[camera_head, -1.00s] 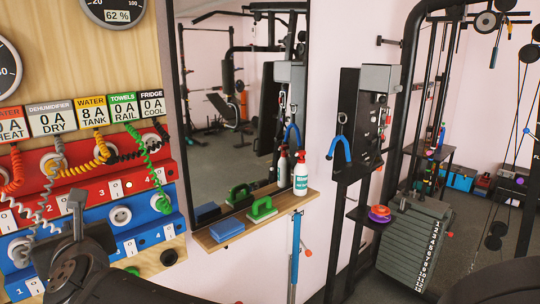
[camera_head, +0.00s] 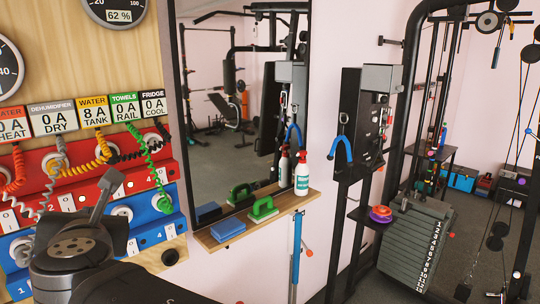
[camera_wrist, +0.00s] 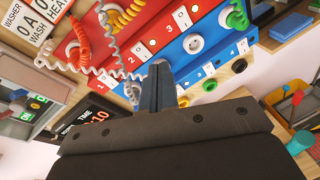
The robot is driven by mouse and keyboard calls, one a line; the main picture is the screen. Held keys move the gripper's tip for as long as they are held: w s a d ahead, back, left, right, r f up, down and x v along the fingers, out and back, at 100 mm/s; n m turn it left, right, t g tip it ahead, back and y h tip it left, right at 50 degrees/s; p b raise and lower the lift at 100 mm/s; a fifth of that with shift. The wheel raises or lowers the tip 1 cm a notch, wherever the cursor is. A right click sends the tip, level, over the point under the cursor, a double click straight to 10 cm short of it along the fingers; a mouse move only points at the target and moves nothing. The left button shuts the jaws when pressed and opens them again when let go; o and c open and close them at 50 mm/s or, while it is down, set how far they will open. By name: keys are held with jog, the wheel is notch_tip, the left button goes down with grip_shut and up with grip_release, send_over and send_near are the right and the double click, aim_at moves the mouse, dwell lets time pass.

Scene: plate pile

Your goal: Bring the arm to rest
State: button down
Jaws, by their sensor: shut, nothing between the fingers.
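My gripper (camera_head: 111,180) is at the lower left of the head view, in front of the red and blue socket panel (camera_head: 175,200). Its narrow fingers point up and are closed together with nothing between them. In the wrist view, my gripper (camera_wrist: 158,76) also shows as a shut pair of fingers before the panel (camera_wrist: 150,20). I cannot tell how far the fingertips are from the panel. My dark arm hides the lower left part of the panel in the head view.
Coiled cords hang from the panel, including a green cord (camera_head: 155,170). A wall shelf (camera_head: 262,228) to the right holds a blue sponge (camera_head: 228,229), a green-handled brush (camera_head: 263,209) and a spray bottle (camera_head: 301,175). A weight stack (camera_head: 415,243) stands farther right.

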jog(key=shift+w+a+r+m+g+h, duration=0.1)
jog(key=shift+a+r+m+g+h, duration=0.4)
jog(key=shift+m, duration=1.35)
jog(key=shift+a+r+m+g+h, duration=0.1)
jog(key=shift+r+m+g+h, duration=0.4)
jog(key=shift+r+m+g, duration=1)
jog(key=shift+w+a+r+m+g+h, duration=0.15)
jog(key=shift+a+m+g+h, duration=0.25)
jog(key=shift+m, duration=1.85)
jog(key=shift+s+d, duration=0.1)
jog(key=c, duration=2.2)
grip_release()
